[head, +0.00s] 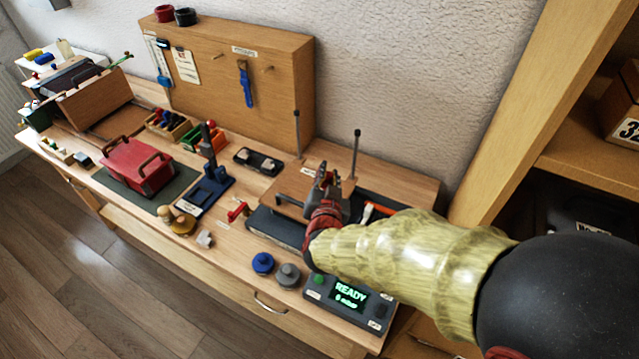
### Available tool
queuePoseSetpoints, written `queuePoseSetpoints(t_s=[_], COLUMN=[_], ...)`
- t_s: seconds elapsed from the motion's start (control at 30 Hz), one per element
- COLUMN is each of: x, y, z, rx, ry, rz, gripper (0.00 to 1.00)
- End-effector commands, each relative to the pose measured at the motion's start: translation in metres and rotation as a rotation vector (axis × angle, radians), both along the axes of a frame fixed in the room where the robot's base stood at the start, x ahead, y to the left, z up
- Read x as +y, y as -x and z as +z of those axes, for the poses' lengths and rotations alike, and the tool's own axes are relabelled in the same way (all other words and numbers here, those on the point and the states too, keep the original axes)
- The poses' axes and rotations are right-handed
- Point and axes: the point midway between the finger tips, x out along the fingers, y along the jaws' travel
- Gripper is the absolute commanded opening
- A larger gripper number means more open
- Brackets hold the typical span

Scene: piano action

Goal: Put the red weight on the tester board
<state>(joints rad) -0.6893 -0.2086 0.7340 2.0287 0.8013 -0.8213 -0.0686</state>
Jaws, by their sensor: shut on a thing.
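My gripper (327,186) is over the wooden board with two upright metal posts, which I take for the tester board (404,188). The jaws are shut, but the arm and fingers hide most of what they hold. No red weight stands out elsewhere, so the held thing is probably the red weight. I cannot tell whether it touches the board. A dark tester box with a green display (348,294) reading READY sits at the front right of the bench.
A blue weight (262,262) and a grey weight (288,274) stand left of the display box. A small red tool (237,210), a dark blue stand (207,185) and a red case (140,168) are farther left. A wooden pegboard (225,85) rises behind; shelving is at right.

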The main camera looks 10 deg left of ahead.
Motion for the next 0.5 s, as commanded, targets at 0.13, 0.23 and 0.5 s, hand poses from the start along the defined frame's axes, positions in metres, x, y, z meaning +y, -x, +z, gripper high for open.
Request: queuePoseSetpoints(t_s=[0.13, 0.23, 0.5], x=[0.013, 0.018, 0.026], y=[-0.029, -0.042, -0.06], z=[-0.023, -0.041, -0.059], rx=[0.001, 0.001, -0.002], ry=[0.001, 0.001, -0.001], rz=[0.0, 0.0, 0.0], gripper=[0.0, 0.0, 0.0])
